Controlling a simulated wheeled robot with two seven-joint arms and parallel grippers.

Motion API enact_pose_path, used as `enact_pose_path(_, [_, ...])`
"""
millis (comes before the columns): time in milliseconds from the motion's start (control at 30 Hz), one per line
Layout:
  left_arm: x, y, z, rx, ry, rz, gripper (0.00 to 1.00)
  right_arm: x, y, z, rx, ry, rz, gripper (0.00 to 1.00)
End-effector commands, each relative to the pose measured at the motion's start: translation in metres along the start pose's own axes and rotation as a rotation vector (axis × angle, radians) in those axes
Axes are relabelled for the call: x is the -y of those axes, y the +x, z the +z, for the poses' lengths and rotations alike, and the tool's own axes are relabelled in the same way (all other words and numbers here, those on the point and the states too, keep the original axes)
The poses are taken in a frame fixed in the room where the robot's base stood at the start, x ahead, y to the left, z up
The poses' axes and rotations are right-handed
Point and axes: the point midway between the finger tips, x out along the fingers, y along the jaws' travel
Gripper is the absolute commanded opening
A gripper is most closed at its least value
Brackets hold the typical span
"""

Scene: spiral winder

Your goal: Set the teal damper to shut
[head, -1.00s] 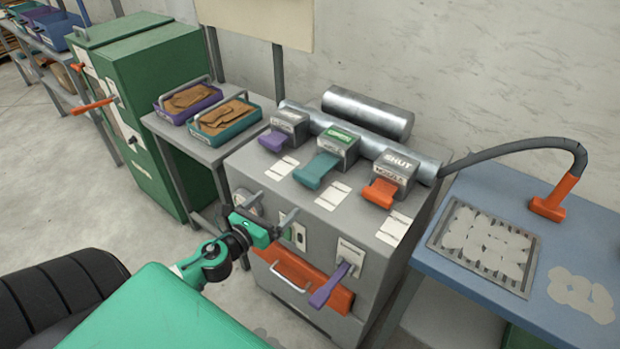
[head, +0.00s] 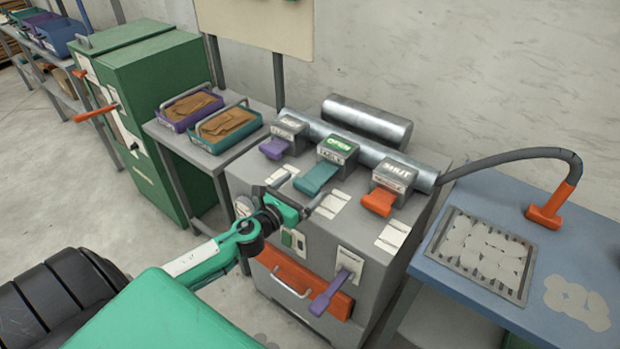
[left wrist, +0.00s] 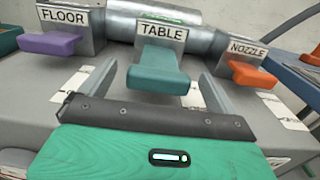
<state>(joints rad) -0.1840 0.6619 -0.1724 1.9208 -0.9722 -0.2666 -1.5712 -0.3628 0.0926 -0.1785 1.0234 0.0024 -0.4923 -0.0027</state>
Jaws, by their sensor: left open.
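The teal damper's handle (head: 317,178) sticks out toward me from the middle grey housing (head: 338,150), whose top plate reads OPEN in green. In the left wrist view the teal handle (left wrist: 157,88) lies under a TABLE label. My left gripper (head: 303,188) is open and empty, just in front of the teal handle. In the left wrist view its fingers (left wrist: 157,72) appear on either side of the handle, with a gap at each side. I cannot tell whether they overlap it in depth. My right gripper is not in view.
A purple handle (head: 274,148) marked FLOOR is on the left, and an orange handle (head: 378,202) marked NOZZLE, its plate reading SHUT, is on the right. Below are a purple lever (head: 330,295) and an orange drawer (head: 290,275). A blue table (head: 470,297) stands right.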

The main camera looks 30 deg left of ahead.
Motion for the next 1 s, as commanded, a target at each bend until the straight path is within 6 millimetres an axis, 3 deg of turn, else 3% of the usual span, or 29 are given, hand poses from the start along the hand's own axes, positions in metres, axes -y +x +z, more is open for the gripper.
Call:
enact_pose_path(300, [0.0, 0.035, 0.001, 0.001, -0.002, 0.001, 0.95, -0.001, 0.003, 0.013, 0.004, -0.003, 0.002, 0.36])
enact_pose_path(733, [0.0, 0.041, 0.0, 0.0, -0.001, 0.0, 0.95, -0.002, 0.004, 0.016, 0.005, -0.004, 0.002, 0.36])
enact_pose_path(1000, [0.0, 0.041, 0.0, 0.0, -0.001, 0.0, 0.43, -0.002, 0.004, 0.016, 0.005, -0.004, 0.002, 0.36])
